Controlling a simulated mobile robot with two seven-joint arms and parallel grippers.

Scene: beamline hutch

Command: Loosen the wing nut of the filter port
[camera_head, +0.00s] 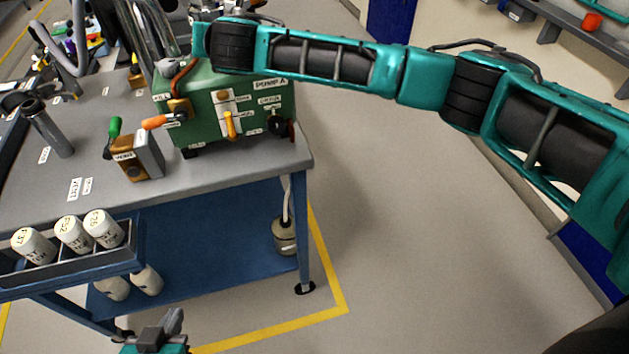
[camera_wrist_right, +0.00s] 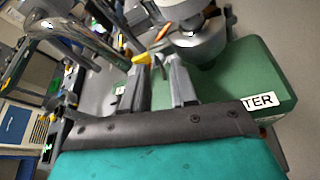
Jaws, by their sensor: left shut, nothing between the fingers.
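In the right wrist view, a grey metal round fitting (camera_wrist_right: 203,40), apparently the filter port, stands on the green housing (camera_wrist_right: 255,72). A label ending in "TER" is on that housing. My right gripper (camera_wrist_right: 159,72) is open, with an empty gap between its fingers, just short of the fitting. My left gripper (camera_head: 172,320) is shut and empty, low at the bottom edge.
The grey bench (camera_head: 230,165) also carries a small box with a green-handled lever (camera_head: 138,158) and a dark upright cylinder (camera_head: 48,128). A rack (camera_head: 75,268) of white bottles hangs at its front. A jar (camera_head: 285,235) is below. The floor to the right is clear.

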